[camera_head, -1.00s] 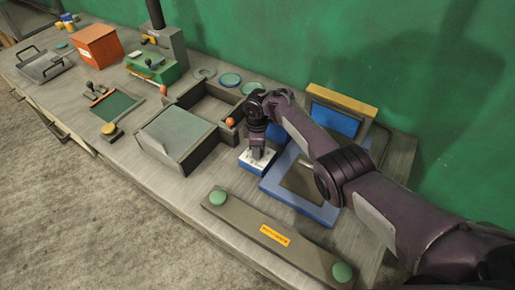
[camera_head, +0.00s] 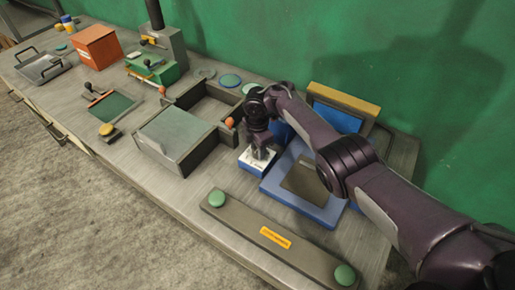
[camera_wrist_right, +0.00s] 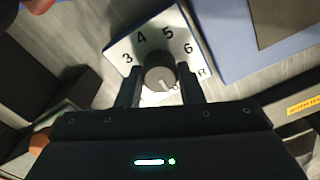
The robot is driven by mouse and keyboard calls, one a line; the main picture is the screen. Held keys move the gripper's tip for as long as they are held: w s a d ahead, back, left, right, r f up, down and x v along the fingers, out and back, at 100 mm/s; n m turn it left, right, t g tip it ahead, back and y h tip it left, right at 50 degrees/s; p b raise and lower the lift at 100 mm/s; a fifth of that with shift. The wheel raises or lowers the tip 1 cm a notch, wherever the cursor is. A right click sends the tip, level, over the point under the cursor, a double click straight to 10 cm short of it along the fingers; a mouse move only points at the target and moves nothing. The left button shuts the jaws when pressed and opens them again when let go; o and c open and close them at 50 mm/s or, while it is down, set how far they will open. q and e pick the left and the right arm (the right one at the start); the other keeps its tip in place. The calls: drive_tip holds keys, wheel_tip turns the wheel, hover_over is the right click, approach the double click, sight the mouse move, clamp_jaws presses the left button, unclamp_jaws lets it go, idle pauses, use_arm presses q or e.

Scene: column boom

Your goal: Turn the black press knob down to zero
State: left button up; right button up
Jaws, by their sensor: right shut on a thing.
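The press knob (camera_wrist_right: 160,78) is a dark round knob with a pale pointer mark, seen in the right wrist view. It stands on a white dial plate (camera_wrist_right: 120,52) with the numbers 3, 4, 5 and 6 showing; the pointer mark lies on the near side of the knob. My right gripper (camera_wrist_right: 160,88) is shut on the knob, one finger at each side. The near part of the dial is hidden by the gripper body. In the head view my right gripper (camera_head: 262,153) reaches down onto the small blue dial box (camera_head: 248,168). My left gripper is out of view.
The blue press base (camera_head: 308,209) stands right beside the dial box. A grey bar with two green buttons (camera_head: 275,238) lies in front. A grey tray (camera_head: 180,140) is to the left, with an orange ball knob (camera_head: 230,122) near the gripper. A green wall is behind.

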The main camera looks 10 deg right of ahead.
idle(0.3)
drive_tip(key=o, duration=1)
wheel_tip(320, 180, up, 8)
drive_tip(key=shift+f+p, duration=0.1)
drive_tip(key=shift+p, duration=0.5)
